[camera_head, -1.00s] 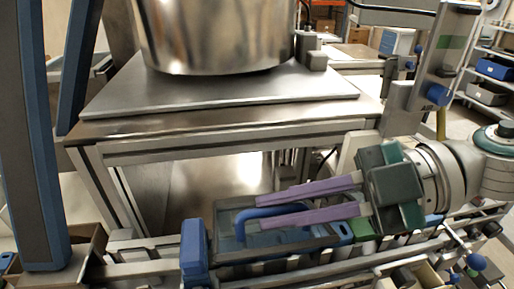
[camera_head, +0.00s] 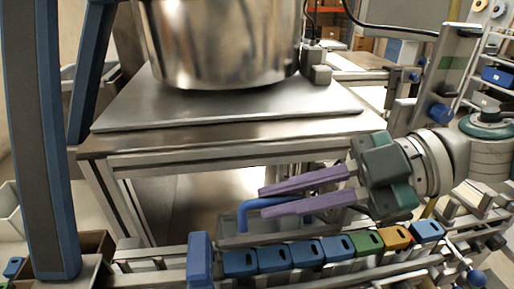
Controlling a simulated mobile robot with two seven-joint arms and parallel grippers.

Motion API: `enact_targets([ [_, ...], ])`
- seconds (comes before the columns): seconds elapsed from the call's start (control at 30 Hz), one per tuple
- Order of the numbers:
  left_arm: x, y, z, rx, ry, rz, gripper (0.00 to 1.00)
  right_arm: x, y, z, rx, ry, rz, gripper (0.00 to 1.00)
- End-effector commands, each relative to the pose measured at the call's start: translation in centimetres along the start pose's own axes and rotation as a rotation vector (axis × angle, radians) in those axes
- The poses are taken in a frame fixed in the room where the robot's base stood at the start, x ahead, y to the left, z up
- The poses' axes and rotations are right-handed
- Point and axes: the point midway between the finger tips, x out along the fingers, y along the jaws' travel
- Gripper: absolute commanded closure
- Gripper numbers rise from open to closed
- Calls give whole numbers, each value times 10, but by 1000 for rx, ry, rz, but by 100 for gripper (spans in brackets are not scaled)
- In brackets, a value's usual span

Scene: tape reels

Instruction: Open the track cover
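The track cover (camera_head: 228,226) is a see-through grey panel with a blue handle (camera_head: 248,205). It is raised and tilted up behind the row of blocks, partly hidden by my gripper. My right gripper (camera_head: 262,201) comes in from the right with two purple fingers, one on each side of the handle bar; they look closed on it. The track below shows several slotted blocks in a row: blue ones (camera_head: 272,258), a green one (camera_head: 367,242) and an orange one (camera_head: 396,237). My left gripper is not in view.
A large metal bowl (camera_head: 222,45) stands on a steel table (camera_head: 125,140) behind the track. A blue end block (camera_head: 199,260) stands at the left end of the row. Metal rails run along the front. Shelves (camera_head: 495,75) stand at the far right.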

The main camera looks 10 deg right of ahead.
Motion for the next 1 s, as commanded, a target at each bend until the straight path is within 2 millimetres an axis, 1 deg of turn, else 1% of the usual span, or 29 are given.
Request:
enact_targets([
  [0.03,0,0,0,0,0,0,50,0,1,2,-1,-5,4,82],
  [0.1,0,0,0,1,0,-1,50,0,1,2,0,-5,3,74],
  [0.33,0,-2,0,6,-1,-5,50,0,0,1,0,-4,2,74],
  [0.43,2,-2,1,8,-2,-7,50,-5,0,2,0,-5,2,74],
  [0.57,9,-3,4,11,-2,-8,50,-25,-2,4,-1,-8,1,74],
  [0.8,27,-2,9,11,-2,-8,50,-73,-2,5,-1,-9,2,74],
  [0.9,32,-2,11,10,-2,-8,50,-87,-1,4,0,-7,3,74],
  [1.0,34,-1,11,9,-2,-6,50,-96,-1,3,0,-5,2,74],
])
